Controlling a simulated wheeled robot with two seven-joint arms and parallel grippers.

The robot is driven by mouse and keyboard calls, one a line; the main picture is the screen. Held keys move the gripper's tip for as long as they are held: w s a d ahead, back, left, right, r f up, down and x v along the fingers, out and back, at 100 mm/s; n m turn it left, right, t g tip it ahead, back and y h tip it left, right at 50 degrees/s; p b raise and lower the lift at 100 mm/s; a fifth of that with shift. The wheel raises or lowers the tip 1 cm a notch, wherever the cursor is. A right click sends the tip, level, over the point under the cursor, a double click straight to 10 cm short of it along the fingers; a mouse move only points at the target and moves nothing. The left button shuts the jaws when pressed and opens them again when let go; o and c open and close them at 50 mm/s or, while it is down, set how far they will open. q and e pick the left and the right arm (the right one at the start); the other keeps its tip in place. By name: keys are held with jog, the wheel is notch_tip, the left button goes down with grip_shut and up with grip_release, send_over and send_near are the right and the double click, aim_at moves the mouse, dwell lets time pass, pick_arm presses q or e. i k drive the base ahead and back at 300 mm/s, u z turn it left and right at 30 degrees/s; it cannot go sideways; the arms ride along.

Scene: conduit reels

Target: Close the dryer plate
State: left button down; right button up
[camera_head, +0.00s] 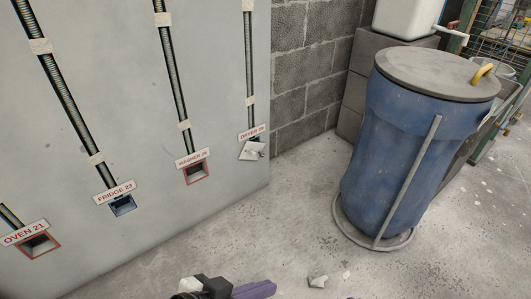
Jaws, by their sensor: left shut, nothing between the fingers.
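The dryer plate (251,151) is a small pale plate under the "DRYER 29" label (252,131) near the right end of the grey wall panel. It sits askew over the outlet box there, and a bit of dark blue box shows at its upper edge. My left gripper (262,288), with purple fingers, is at the bottom edge of the view, well below and apart from the plate. It is shut and empty. Most of its arm is out of view. My right gripper is not in view.
Open boxes sit under the labels "WASHER 26" (192,158), "FRIDGE 23" (115,192) and "OVEN 21" (25,233). A blue lidded barrel (400,150) in a metal stand is at the right. Debris (318,281) lies on the concrete floor. The floor between panel and barrel is mostly clear.

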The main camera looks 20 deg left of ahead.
aim_at(251, 150)
jog(key=u, duration=0.35)
jog(key=i, duration=1)
jog(key=u, duration=0.65)
jog(key=i, duration=0.5)
jog(key=u, duration=0.05)
